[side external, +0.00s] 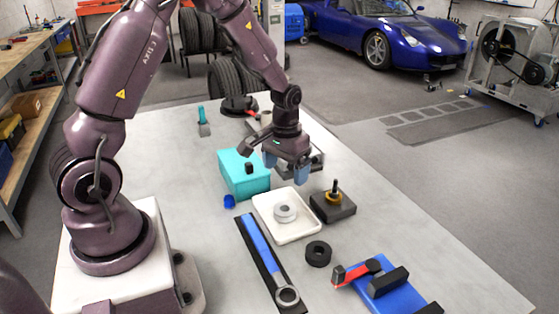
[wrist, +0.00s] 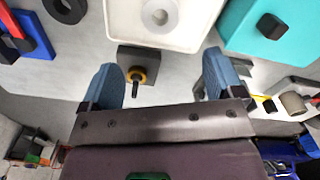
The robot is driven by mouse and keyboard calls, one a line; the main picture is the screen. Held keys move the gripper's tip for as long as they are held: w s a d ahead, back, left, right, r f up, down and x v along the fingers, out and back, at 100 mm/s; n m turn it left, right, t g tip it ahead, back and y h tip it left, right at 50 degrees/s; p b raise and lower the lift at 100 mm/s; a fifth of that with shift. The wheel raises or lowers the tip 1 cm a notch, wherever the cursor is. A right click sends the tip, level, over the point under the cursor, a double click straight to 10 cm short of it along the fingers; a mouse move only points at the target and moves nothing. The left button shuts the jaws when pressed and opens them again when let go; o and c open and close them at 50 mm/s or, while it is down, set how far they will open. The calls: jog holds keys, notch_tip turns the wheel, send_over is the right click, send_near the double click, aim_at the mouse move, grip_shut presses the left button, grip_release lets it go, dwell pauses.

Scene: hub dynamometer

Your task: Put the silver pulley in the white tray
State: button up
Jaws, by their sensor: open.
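The silver pulley (side external: 285,211), a grey ring with a centre hole, lies flat inside the white tray (side external: 266,220) on the table. In the wrist view the pulley (wrist: 160,13) shows at the top edge, on the floor of the tray (wrist: 122,30), which is partly cut off. My gripper (side external: 286,172) is open, with blue fingers pointing down and nothing between them. It is above the table behind the tray, apart from the pulley. The fingers also show in the wrist view (wrist: 160,75).
A black block (side external: 332,207) with a brass ring on an upright peg stands right of the tray. A teal box (side external: 244,176) stands behind left. A black ring (side external: 318,253), a blue-and-black strip (side external: 262,255) and a blue fixture (side external: 385,287) lie in front.

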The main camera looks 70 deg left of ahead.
jog(key=s+d+r+m+t, duration=0.2)
jog(key=s+d+r, duration=0.3)
jog(key=s+r, duration=0.3)
jog(key=s+d+r+m+t, duration=0.2)
jog(key=s+d+r, duration=0.4)
jog(key=r, duration=0.8)
jog(key=shift+s+d+t, duration=0.2)
jog(key=shift+s+t, duration=0.6)
jog(key=shift+s, duration=0.15)
